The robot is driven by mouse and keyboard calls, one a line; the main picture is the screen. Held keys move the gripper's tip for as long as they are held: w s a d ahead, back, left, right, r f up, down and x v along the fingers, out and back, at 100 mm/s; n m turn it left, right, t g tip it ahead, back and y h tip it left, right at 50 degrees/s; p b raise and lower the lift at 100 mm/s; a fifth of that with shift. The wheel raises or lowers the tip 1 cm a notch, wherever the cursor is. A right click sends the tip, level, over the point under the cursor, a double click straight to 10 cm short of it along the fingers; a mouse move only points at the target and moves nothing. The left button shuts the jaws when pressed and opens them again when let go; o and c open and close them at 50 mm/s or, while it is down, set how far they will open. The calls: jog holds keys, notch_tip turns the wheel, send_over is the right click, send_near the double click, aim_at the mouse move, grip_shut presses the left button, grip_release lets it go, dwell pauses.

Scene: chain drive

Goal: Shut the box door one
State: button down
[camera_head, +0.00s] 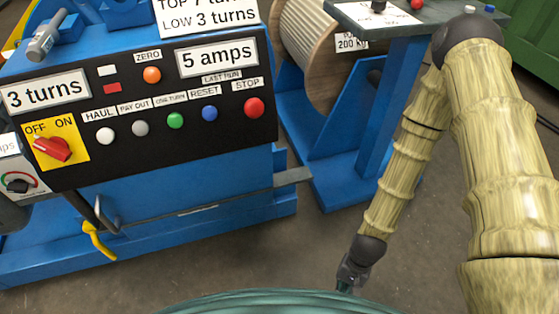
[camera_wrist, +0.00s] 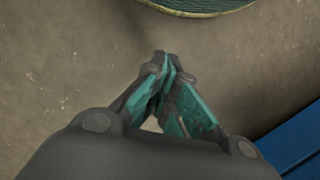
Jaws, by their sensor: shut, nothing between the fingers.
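No door that I can clearly make out as box door one shows in either view. The blue machine (camera_head: 190,185) stands at the left in the head view, with a control panel above its lower body. A flat grey bar (camera_head: 293,176) sticks out from its right side; I cannot tell whether it belongs to a door. My gripper (camera_head: 344,286) hangs low over the floor, right of the machine and apart from it. In the wrist view my gripper (camera_wrist: 164,62) has its fingertips together with nothing between them, and bare floor lies beyond.
A wooden cable drum (camera_head: 310,50) sits in a blue stand behind. A dark-topped table (camera_head: 400,17) stands at the back right. A grey handle (camera_head: 106,216) and a yellow lever (camera_head: 97,241) jut from the machine's front. Floor between machine and gripper is clear.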

jog(key=w+a+r+m+g+y+b, duration=0.1)
jog(key=w+a+r+m+y, duration=0.3)
jog(key=w, duration=0.4)
jog(key=w+a+r+m+g+y+b, duration=0.1)
jog(key=w+a+r+m+y, duration=0.25)
jog(key=w+r, duration=0.4)
jog(key=w+d+r+m+y+b, duration=0.15)
jog(key=w+r+y, duration=0.25)
jog(key=w+r, duration=0.45)
jog(key=w+d+r+y+b, duration=0.15)
jog(key=w+r+y, duration=0.3)
jog(key=r, duration=0.75)
jog(key=s+a+b, duration=0.1)
jog(key=a+b, duration=0.1)
jog(key=a, duration=0.4)
jog(key=s+a+h+b, duration=0.1)
jog(key=s+a+b, duration=0.1)
jog(key=a, duration=0.5)
jog(key=shift+s+f+g+b, duration=0.2)
jog(key=shift+s+g+b, duration=0.1)
jog(key=shift+b, duration=0.55)
jog(key=shift+r+p, duration=0.15)
jog(key=shift+p, duration=0.2)
